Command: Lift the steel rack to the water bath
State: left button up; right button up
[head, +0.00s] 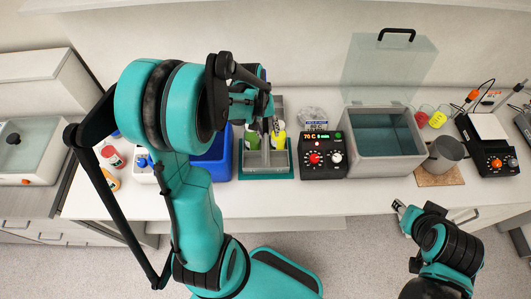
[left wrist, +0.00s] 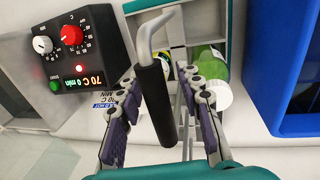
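The steel rack (head: 279,160) stands on a teal mat on the bench, holding bottles with green and yellow showing. In the left wrist view its upright bent handle with a black grip (left wrist: 154,100) rises toward the camera. My left gripper (head: 263,118) is above the rack. In the left wrist view the left gripper (left wrist: 165,112) is open, its purple-padded fingers on either side of the grip with gaps. The water bath (head: 376,156) is a grey tank with water, its clear lid raised at the back. My right gripper (head: 403,207) is low near the bench's front edge, apart from everything; its opening is unclear.
A control box (head: 323,158) reading 70 C stands between rack and bath. A blue bin (head: 216,160) is close on the rack's left. Right of the bath are a grey cup (head: 445,154) on a cork mat and another dial device (head: 487,148).

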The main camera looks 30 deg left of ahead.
pick_arm(q)
grip_shut()
jog(key=shift+r, duration=0.15)
notch_tip(320, 180, up, 10)
jog(key=shift+f+p, duration=0.1)
jog(key=shift+p, duration=0.65)
